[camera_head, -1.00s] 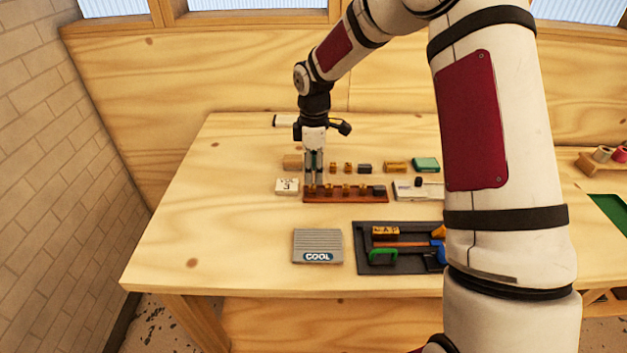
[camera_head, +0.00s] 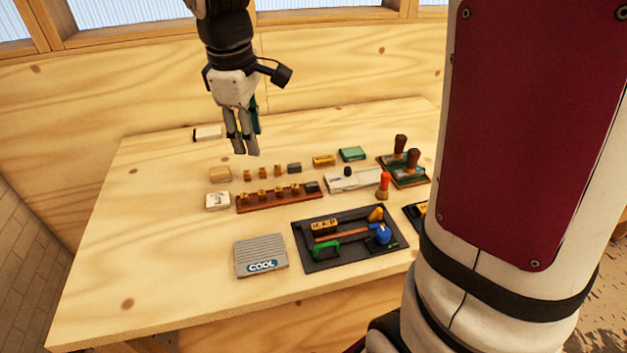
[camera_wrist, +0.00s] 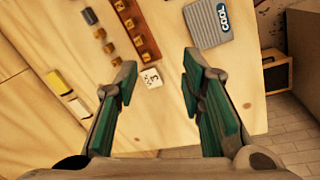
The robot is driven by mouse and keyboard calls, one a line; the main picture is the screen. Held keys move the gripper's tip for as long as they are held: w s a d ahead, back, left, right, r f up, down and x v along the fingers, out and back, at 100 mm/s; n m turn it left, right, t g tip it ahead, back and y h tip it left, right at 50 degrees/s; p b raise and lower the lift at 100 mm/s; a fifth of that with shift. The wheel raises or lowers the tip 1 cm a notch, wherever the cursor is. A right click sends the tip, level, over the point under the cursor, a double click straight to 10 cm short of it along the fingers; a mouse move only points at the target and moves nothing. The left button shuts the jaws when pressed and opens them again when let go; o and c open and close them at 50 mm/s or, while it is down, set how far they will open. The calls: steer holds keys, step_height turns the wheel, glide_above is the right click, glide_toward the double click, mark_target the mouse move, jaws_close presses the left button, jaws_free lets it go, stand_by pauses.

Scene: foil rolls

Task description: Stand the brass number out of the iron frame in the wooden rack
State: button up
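The wooden rack (camera_head: 290,201) is a long reddish-brown strip with several brass pieces standing along it and a dark piece at its right end. It also shows at the top of the wrist view (camera_wrist: 153,62). The dark iron frame (camera_head: 352,256) lies nearer the table's front edge, outside the wrist view. It holds a brass lettered block (camera_head: 325,225), an orange-brown bar, a green part and a blue part. I cannot single out a brass number in it. My gripper (camera_head: 244,151) hangs above the table, behind the rack's left end. In the wrist view its fingers (camera_wrist: 160,77) are apart and empty.
A row of small brass pieces (camera_head: 263,172) stands behind the rack. A white card block marked 3 (camera_head: 217,201) is left of the rack. A grey COOL pad (camera_head: 261,256) lies left of the frame. Stamps with brown handles (camera_head: 413,159) stand right. The table's left side is clear.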

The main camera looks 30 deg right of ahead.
steer(key=s+r+m+t+y, duration=0.1)
steer(key=s+r+m+t, duration=0.2)
steer(key=s+m, duration=0.6)
steer(key=s, duration=1.2)
steer(key=shift+s+r, duration=0.2)
steer(key=shift+s, duration=0.1)
stand_by(0.3)
